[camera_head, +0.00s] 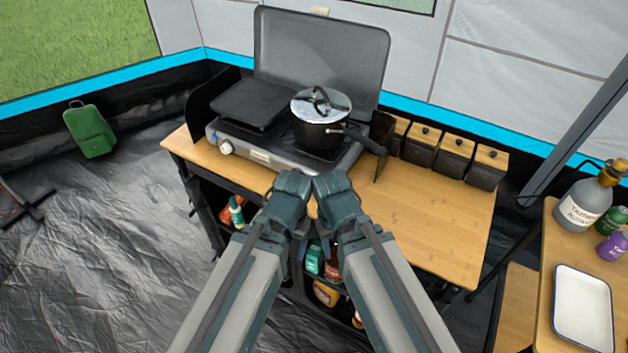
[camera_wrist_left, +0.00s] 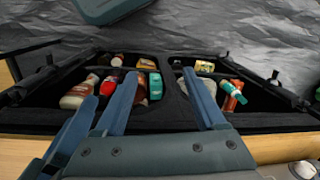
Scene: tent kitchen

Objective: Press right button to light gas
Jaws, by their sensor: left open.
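The grey gas stove (camera_head: 258,150) stands on the wooden counter with its lid raised. Its left knob (camera_head: 226,147) shows at the front. The right end of the stove's front is behind my grippers, so the right button is hidden. My left gripper (camera_head: 291,184) is in front of the stove, close beside my right gripper (camera_head: 334,184). In the left wrist view, my left gripper (camera_wrist_left: 160,76) has its fingers spread with nothing held between them. A pale knob (camera_wrist_left: 303,170) shows at that view's bottom right corner. The right gripper's jaws cannot be made out.
A black pot (camera_head: 318,133) with a shiny lid sits on the right burner, its handle pointing right. Several wood-lidded boxes (camera_head: 454,151) stand to its right. The counter (camera_head: 440,225) is clear at the front right. Bottles fill the shelf bins (camera_wrist_left: 250,118) below.

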